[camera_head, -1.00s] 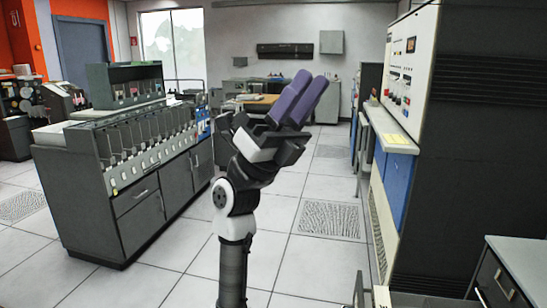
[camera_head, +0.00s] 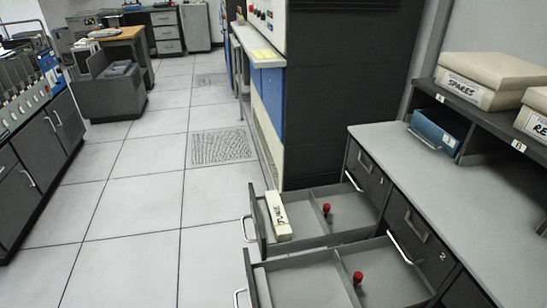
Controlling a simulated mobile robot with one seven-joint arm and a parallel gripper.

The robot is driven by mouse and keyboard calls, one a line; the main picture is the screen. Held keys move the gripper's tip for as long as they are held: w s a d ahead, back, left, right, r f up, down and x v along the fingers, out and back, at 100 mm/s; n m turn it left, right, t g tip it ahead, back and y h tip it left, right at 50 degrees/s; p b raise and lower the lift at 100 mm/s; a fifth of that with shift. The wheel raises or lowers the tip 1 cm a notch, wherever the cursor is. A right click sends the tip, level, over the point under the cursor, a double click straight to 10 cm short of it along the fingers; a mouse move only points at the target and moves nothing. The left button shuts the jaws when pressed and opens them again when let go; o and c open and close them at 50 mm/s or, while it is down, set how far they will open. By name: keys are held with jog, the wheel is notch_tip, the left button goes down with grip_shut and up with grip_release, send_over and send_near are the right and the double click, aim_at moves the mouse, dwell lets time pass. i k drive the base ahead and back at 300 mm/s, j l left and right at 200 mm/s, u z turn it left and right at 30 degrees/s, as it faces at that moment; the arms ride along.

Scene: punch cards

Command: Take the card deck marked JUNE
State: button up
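A long cream card deck (camera_head: 278,216) lies in the left part of the farther open drawer (camera_head: 340,238). It has dark lettering on it, turned sideways and too small to read surely. A nearer open drawer (camera_head: 310,262) holds a pale strip (camera_head: 262,288) along its left side; I cannot tell whether it is a deck. Each drawer has a red-topped knob inside, one in the farther drawer (camera_head: 326,210) and one in the nearer drawer (camera_head: 357,278). My gripper is out of view now.
The grey cabinet top (camera_head: 430,165) is clear at right. A dark machine (camera_head: 335,100) stands behind the drawers. Open floor (camera_head: 150,210) lies left.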

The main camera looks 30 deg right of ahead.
aim_at(282, 230)
jog(key=j+z, duration=0.5)
jog(key=k+j+z, duration=0.15)
jog(key=z, duration=0.3)
jog(key=k+j+z, duration=0.15)
jog(key=j+z, duration=0.35)
